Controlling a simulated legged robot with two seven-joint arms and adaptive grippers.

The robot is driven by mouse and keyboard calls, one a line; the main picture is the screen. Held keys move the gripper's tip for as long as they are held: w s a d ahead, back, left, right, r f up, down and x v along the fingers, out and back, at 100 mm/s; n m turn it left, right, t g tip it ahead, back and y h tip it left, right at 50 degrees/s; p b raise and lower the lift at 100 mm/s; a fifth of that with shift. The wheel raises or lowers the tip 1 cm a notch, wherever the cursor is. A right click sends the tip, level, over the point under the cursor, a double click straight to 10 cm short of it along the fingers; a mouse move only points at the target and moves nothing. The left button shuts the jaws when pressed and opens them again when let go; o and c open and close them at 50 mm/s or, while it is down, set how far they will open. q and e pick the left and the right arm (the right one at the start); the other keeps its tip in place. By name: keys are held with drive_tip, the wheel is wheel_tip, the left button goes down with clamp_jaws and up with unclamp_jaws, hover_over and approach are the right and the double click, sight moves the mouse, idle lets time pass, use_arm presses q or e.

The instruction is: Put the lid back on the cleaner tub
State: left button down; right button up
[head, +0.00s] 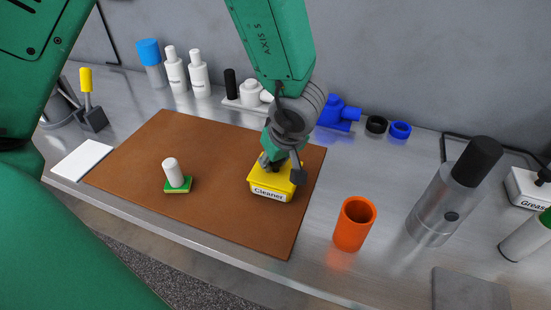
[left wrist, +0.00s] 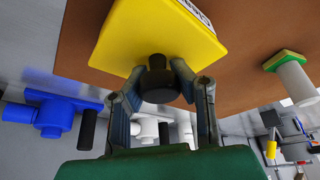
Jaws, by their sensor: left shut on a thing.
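The yellow cleaner tub (head: 268,194), labelled "Cleaner", stands upright on the right part of the brown mat. My left gripper (head: 279,164) reaches down from above onto the top of the tub. In the left wrist view its fingers (left wrist: 158,72) are closed around a dark round knob (left wrist: 158,84). The knob is on the yellow lid (left wrist: 160,38), which fills the top of that view. The lid is at the tub's top; whether it is fully seated or slightly raised I cannot tell, as the fingers hide part of it. My right gripper is not in view.
The brown mat (head: 215,150) is mostly bare, with a white-handled green block (head: 177,178) at its left. An orange cup (head: 354,224) and a clear cylinder with black top (head: 450,195) stand right. Bottles (head: 198,75) and blue parts (head: 340,112) line the back.

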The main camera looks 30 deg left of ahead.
use_arm(q)
drive_tip(key=shift+p, duration=0.4)
idle(0.4)
idle(0.4)
drive_tip(key=c, duration=1.3)
unclamp_jaws()
drive_tip(key=o, duration=0.5)
drive_tip(key=shift+r+p, duration=3.45)
drive_tip(key=shift+p, duration=0.95)
clamp_jaws()
